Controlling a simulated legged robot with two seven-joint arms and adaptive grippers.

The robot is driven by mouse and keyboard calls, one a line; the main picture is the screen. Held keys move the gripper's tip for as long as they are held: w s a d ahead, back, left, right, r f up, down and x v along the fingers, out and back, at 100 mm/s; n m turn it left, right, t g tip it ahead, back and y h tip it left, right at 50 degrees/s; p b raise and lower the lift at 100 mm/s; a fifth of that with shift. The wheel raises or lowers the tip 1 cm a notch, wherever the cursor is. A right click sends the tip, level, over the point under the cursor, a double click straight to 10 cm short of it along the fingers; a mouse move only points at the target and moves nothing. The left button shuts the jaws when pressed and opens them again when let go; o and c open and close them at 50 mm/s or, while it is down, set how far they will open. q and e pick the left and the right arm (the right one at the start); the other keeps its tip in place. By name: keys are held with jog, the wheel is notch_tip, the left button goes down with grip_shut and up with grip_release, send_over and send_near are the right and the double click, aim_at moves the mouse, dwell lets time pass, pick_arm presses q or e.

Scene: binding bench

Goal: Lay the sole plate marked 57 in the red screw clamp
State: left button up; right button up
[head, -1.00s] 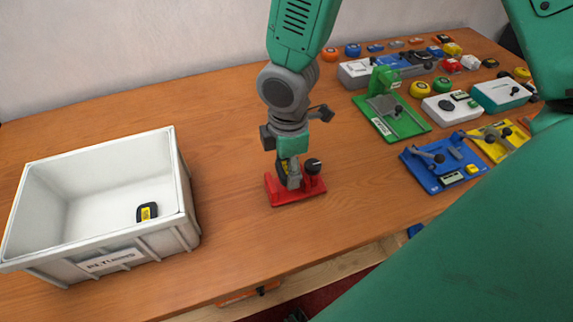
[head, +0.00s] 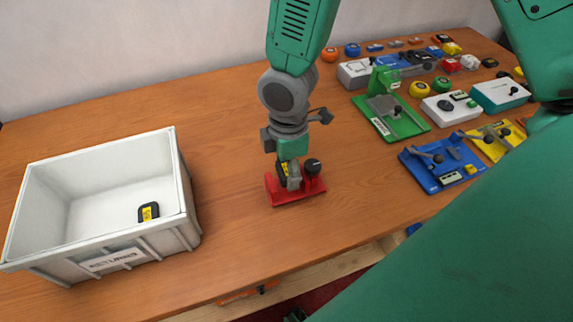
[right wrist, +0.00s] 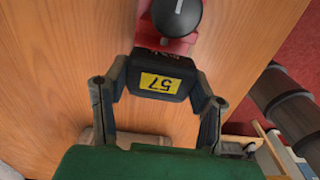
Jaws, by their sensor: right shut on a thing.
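The sole plate marked 57 (right wrist: 158,81) is a black block with a yellow label, upside down in the right wrist view. My right gripper (right wrist: 158,100) is shut on it, with one finger on each side. In the head view the plate (head: 283,168) and my right gripper (head: 288,178) are right at the red screw clamp (head: 297,196), beside its black knob (head: 312,166). In the right wrist view the plate's far end overlaps the red clamp (right wrist: 178,46). I cannot tell whether the plate rests on the clamp or hovers just above. My left gripper is not in view.
A white bin (head: 185,222) at the left holds another black piece with a yellow label (head: 148,212). A green fixture (head: 405,125), a blue one (head: 432,178) and a yellow one (head: 490,148) stand at the right, with several small parts behind. The wood around the red clamp is clear.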

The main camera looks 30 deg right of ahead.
jog(key=shift+f, duration=0.15)
jog(key=o, duration=1.6)
notch_tip(320, 180, up, 12)
jog(key=p, duration=1.2)
jog(key=shift+f, duration=0.2)
jog(key=shift+f, duration=0.1)
